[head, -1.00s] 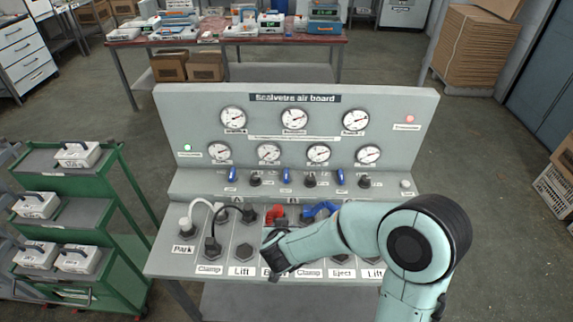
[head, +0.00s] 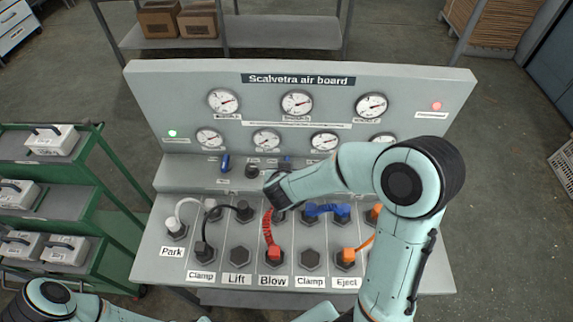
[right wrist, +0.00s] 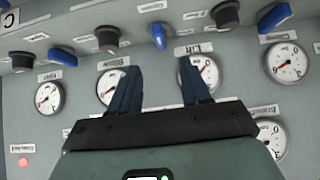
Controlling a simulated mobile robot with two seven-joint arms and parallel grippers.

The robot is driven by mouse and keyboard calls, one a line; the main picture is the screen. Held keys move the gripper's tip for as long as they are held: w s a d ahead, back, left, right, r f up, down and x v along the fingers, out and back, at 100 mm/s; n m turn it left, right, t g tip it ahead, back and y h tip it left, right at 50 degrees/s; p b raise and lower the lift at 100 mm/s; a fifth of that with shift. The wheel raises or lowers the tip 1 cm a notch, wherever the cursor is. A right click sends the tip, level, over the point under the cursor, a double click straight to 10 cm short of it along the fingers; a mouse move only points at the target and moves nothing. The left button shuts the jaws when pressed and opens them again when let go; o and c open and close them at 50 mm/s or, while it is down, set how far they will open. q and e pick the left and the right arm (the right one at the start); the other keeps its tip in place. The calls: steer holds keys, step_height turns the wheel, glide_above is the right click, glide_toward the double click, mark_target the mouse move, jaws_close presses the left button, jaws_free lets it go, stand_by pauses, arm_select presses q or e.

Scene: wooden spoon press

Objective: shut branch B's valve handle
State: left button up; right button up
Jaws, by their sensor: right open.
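Branch B's valve handle is the middle of the three blue handles on the board's ledge. In the head view the handle (head: 286,161) shows just behind my right gripper (head: 277,182), which partly covers that area. In the right wrist view, which looks at the board upside down, the blue handle (right wrist: 158,37) stands beyond the gap between the fingertips. My right gripper (right wrist: 156,66) is open there with nothing between its fingers, and appears apart from the handle. My left arm shows at the bottom left of the head view; its gripper is out of frame.
Other blue handles (head: 225,162) (right wrist: 62,57) and black knobs (head: 251,170) (right wrist: 108,38) flank the middle handle closely. Gauges (head: 297,103) fill the upright panel. A red hose (head: 267,228), blue hose (head: 325,209) and black hose (head: 225,207) rise from the front panel. A green cart (head: 95,190) stands left.

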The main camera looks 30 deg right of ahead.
steer(key=b+x, duration=0.1)
steer(key=x, duration=0.9)
steer(key=shift+s, duration=0.1)
arm_select(q)
steer(key=shift+s+f, duration=1.05)
steer(key=shift+s, duration=0.1)
arm_select(e)
steer(key=shift+w+d+f, duration=0.2)
steer(key=shift+w+f, duration=0.25)
jaws_close()
